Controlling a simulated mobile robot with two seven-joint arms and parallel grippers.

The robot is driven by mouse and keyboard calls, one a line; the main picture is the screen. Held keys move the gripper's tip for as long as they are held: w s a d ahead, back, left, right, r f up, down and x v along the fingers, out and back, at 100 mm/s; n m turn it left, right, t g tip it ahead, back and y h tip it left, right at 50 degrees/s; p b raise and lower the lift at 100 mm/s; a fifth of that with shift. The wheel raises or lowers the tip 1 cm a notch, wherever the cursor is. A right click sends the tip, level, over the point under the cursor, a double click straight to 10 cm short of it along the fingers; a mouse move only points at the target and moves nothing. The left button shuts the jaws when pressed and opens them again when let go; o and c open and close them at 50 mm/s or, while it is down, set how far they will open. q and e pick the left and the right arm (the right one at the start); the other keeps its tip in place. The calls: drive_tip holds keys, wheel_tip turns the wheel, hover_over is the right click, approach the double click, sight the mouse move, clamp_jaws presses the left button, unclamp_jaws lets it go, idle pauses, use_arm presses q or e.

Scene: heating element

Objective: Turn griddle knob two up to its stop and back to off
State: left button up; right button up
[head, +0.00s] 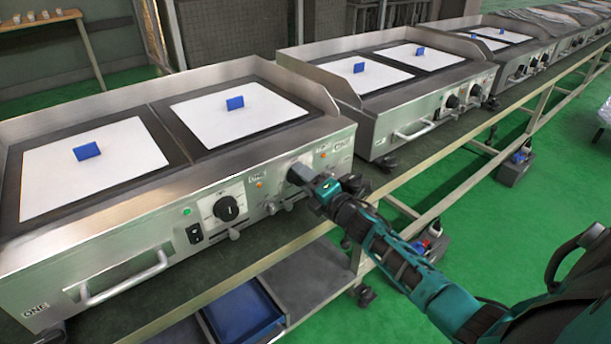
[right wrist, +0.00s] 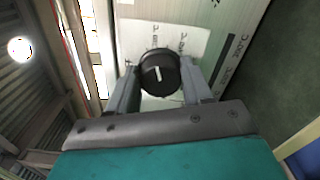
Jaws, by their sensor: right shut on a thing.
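The nearest griddle (head: 185,215) has two front knobs. Its left knob (head: 226,208) is black on a white plate and stands free. The right knob, knob two, is hidden behind my right gripper (head: 303,178) in the head view. In the right wrist view this knob (right wrist: 158,73) is round and black, with a short white pointer line running nearly upright in the picture. My right gripper's two grey fingers (right wrist: 159,80) are closed on it, one on each side. My left gripper is not in view.
A black switch (head: 195,233) and a bar handle (head: 122,280) are left of the knobs. A second griddle (head: 400,100) stands beyond on the same bench, with more behind it. A blue tray (head: 243,312) lies on the lower shelf.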

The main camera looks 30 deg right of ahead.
use_arm(q)
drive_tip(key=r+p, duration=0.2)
drive_tip(key=p, duration=0.1)
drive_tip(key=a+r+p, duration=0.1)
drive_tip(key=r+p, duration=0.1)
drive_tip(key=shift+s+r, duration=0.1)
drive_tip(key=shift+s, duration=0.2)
use_arm(e)
drive_tip(key=m, duration=1.8)
drive_tip(key=shift+a+f+m, duration=0.15)
drive_tip(key=shift+f+m, duration=0.1)
drive_tip(key=shift+m, duration=0.05)
drive_tip(key=shift+m, duration=0.3)
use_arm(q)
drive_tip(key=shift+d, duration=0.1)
use_arm(e)
drive_tip(key=o, duration=1)
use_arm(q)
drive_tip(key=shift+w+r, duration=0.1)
